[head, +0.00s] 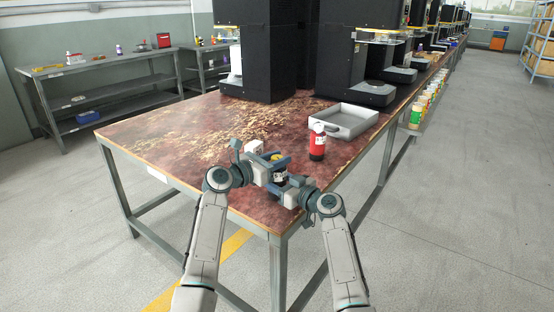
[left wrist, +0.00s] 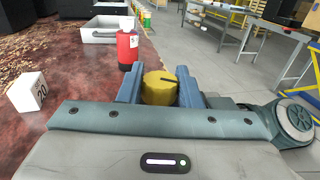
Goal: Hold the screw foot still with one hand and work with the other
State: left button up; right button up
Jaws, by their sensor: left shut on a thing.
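The screw foot shows a round yellow top with a dark slot in the left wrist view (left wrist: 160,88), between the two blue fingers of my left gripper (left wrist: 160,92). In the head view its yellow top (head: 277,157) is small and mostly covered by the grippers. A dark part with a pale label shows below it. My left gripper (head: 274,166) is shut on the screw foot over the table's near corner. My right gripper (head: 286,186) is close against the dark part from the lower right. Its fingers are too small and covered to tell whether they grip.
The brown worn table (head: 190,135) has free room on the left. A red container with a white label (head: 317,147), a grey tray (head: 343,121) and a small white box (head: 254,146) stand near the grippers. Black machines (head: 265,50) stand at the back.

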aim_at(277, 157)
pick_arm(q)
jog(key=shift+d+n+t+y, duration=0.1)
jog(key=shift+n+t+y, duration=1)
jog(key=shift+t+y, duration=0.1)
jog(key=shift+n+t+y, duration=0.9)
jog(key=shift+n+y, duration=0.2)
jog(key=shift+y, duration=0.4)
jog(key=o, duration=1)
jog(key=shift+c, duration=0.2)
jog(key=shift+r, duration=0.15)
notch_tip(277, 157, up, 10)
jog(key=shift+f, duration=0.15)
